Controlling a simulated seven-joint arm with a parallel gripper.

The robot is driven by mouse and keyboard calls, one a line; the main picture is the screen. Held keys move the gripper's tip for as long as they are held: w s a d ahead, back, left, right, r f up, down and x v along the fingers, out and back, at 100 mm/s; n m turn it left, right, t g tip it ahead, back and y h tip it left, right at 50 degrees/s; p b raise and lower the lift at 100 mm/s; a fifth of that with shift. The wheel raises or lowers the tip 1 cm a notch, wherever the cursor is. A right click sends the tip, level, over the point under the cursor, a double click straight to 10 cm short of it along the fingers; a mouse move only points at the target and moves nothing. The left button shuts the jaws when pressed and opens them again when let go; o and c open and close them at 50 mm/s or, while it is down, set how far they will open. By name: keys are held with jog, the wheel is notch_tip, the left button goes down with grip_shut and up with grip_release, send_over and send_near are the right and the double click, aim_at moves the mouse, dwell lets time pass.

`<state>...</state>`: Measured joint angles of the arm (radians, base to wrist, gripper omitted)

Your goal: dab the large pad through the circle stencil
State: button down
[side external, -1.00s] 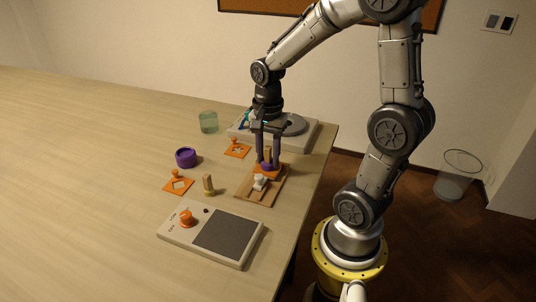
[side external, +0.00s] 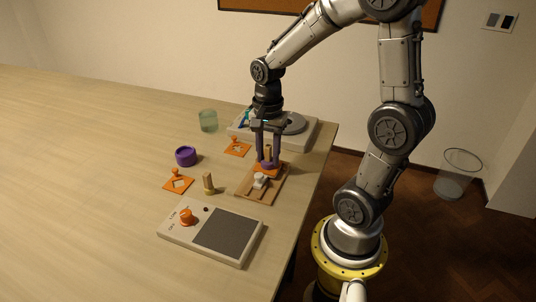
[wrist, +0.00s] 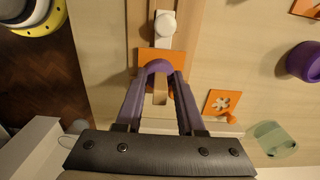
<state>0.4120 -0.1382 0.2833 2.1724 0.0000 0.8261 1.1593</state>
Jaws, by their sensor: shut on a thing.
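My gripper (side external: 267,151) is shut on the upright wooden handle of the large pad (side external: 268,153). In the wrist view the handle (wrist: 160,90) sits between the two purple fingers, and the pad's purple rounded edge (wrist: 158,67) shows beyond it. The pad is at an orange stencil (wrist: 147,55) lying on a wooden board (side external: 246,190). The pad covers the stencil's middle, so its cut-out is hidden. I cannot tell whether the pad touches the surface. A white knobbed piece (side external: 261,181) sits on the board in front of the stencil.
A smaller pad (side external: 208,183) stands left of the board. Orange stencils, one diamond (side external: 178,182) and one flower-shaped (wrist: 219,104), lie nearby with a purple pot (side external: 186,156) and a glass (side external: 208,121). A device with an orange knob (side external: 187,217) is in front; a grey-disc device (side external: 294,124) is behind.

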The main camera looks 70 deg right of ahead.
jog(key=shift+r, duration=2.45)
